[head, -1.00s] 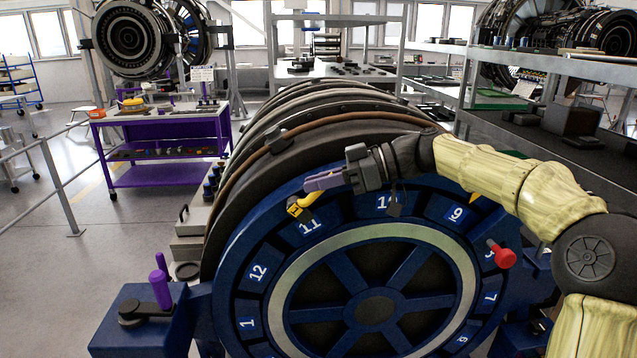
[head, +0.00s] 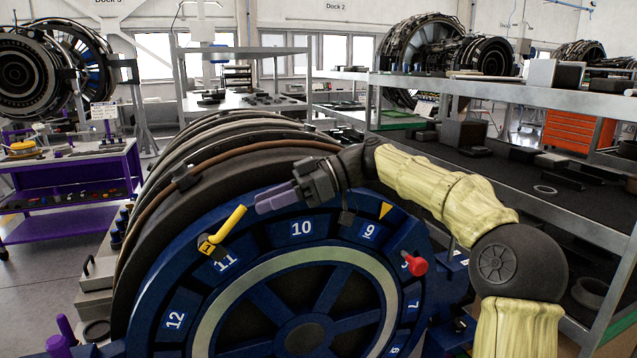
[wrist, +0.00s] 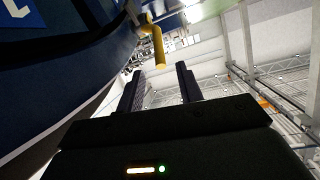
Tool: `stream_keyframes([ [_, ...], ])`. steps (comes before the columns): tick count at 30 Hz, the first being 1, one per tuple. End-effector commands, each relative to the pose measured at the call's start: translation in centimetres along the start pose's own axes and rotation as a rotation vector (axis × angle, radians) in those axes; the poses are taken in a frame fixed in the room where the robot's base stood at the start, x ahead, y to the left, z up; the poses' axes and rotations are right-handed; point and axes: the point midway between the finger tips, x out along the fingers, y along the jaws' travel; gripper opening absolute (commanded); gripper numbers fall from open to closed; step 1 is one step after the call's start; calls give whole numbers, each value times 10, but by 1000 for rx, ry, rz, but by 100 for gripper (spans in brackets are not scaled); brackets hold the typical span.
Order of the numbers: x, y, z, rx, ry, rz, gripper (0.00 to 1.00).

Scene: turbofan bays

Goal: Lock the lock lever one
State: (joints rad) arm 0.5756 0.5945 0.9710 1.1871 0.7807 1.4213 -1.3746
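The yellow lock lever one (head: 228,226), with a "1" label at its base, sits on the blue ring's rim above the number 11. Its handle slants up to the right. In the wrist view, the lever (wrist: 158,45) hangs beyond the fingertips. My gripper (head: 258,204) is just right of the handle's end in the head view, with a small visible gap. In the wrist view my gripper (wrist: 160,68) has its two dark fingers apart and nothing between them.
A red-knobbed lever (head: 417,266) is on the ring's right side. A purple lever (head: 66,330) stands at lower left. A grey shelf (head: 570,208) lies to the right and a purple cart (head: 70,185) to the left. Open floor shows at the left.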

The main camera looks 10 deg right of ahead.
Motion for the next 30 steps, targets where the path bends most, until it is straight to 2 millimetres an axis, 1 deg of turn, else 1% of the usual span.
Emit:
stream_keyframes([
  [1, -11, 1, 1, -1, 2, 3, 36],
  [3, -25, 1, 0, -1, 3, 3, 36],
  [9, -65, 2, 0, -1, 3, 3, 36],
  [12, -82, 3, 0, 0, 3, 3, 36],
  [15, -93, 2, 0, 1, 1, 3, 36],
  [18, -98, 2, 1, 2, 1, 3, 36],
  [25, -100, 2, 2, 4, 1, 5, 36],
  [26, -100, 2, 2, 4, 1, 6, 32],
  [28, -98, 3, 2, 9, -3, 6, 18],
  [29, -96, 3, 3, 17, -9, 8, 13],
  [30, -92, 4, 6, 34, -20, 11, 5],
])
